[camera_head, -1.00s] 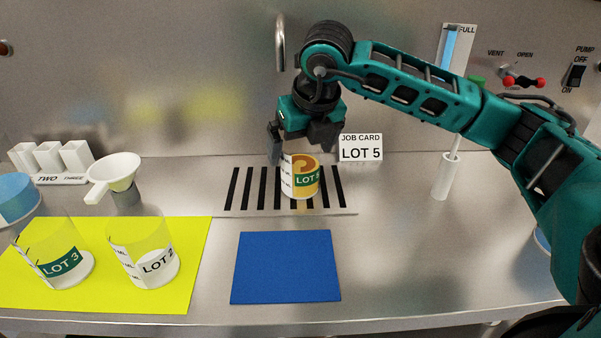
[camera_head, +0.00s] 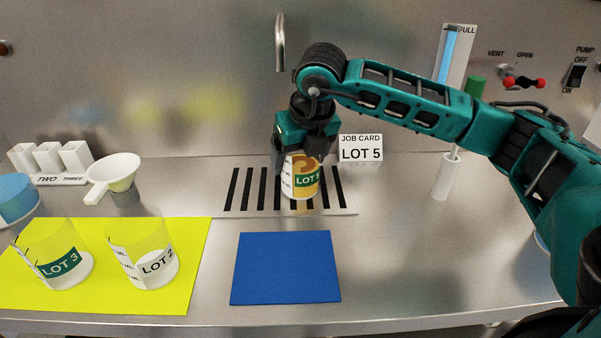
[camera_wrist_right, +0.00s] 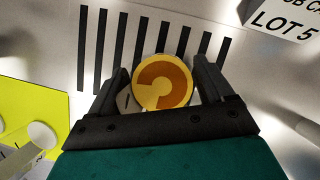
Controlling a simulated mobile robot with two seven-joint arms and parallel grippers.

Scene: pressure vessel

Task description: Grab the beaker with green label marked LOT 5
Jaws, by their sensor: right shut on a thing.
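The beaker with the green LOT 5 label (camera_head: 301,181) stands upright on the black-striped grate at the back middle of the bench. It holds something yellow-orange, and its round top shows in the right wrist view (camera_wrist_right: 162,82). My right gripper (camera_head: 302,160) has come down over it from above and is shut on it, with one finger on each side of the beaker in the right wrist view (camera_wrist_right: 165,88). A card reading JOB CARD LOT 5 (camera_head: 361,148) stands behind it to the right. My left gripper is not in view.
A yellow mat (camera_head: 190,285) at left bears the LOT 3 beaker (camera_head: 60,262) and the LOT 2 beaker (camera_head: 156,264). A funnel (camera_head: 115,173) stands behind them. A blue mat (camera_head: 287,267) lies empty at front middle. The bench right of it is clear.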

